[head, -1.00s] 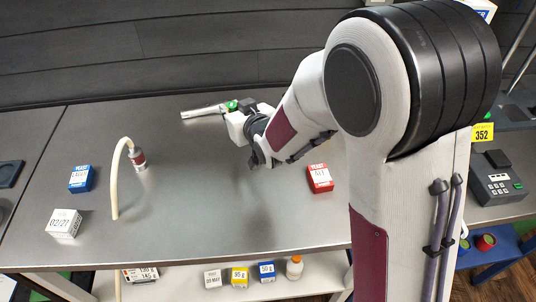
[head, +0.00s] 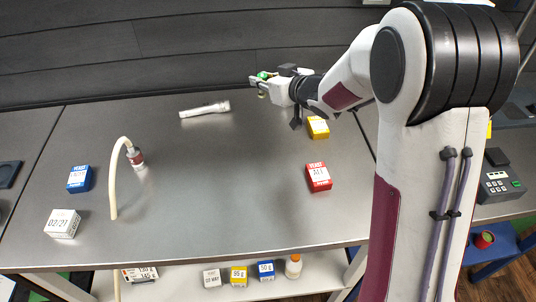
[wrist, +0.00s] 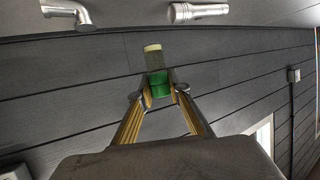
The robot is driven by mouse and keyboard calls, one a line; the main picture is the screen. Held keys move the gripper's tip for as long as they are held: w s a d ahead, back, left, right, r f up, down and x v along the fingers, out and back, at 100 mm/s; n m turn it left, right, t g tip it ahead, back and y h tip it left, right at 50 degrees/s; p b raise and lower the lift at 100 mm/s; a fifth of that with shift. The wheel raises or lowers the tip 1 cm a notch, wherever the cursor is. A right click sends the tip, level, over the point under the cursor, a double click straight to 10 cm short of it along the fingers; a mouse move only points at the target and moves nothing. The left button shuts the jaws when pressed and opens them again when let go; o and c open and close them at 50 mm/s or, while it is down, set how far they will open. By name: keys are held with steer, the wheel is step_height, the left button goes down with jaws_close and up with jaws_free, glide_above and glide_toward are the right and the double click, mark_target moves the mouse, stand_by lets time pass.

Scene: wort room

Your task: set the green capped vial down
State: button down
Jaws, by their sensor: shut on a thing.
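The green capped vial is in my gripper (head: 262,80), its green cap (head: 263,75) showing between the fingertips at the back of the bench. In the wrist view the fingers (wrist: 159,92) close on the green part, and the vial's dark body (wrist: 153,61) with a pale end sticks out past them. The vial is held up, apart from the grey bench top (head: 230,160).
A silver torch (head: 205,110) lies left of my gripper. A yellow box (head: 318,127) and a red yeast box (head: 318,177) stand to the right. A hose (head: 116,180), a blue box (head: 79,179) and a white box (head: 63,223) are at left. The bench middle is clear.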

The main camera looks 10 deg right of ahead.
steer(key=s+f+n+g+y, duration=0.1)
steer(key=s+n+g+y, duration=0.6)
steer(key=s, duration=0.5)
steer(key=n+g, duration=0.2)
steer(key=n, duration=0.1)
steer(key=shift+d+f, duration=0.1)
steer(key=shift+f, duration=0.05)
stand_by(0.4)
steer(key=shift+f, duration=3)
steer(key=shift+f, duration=1.85)
steer(key=shift+f, duration=0.15)
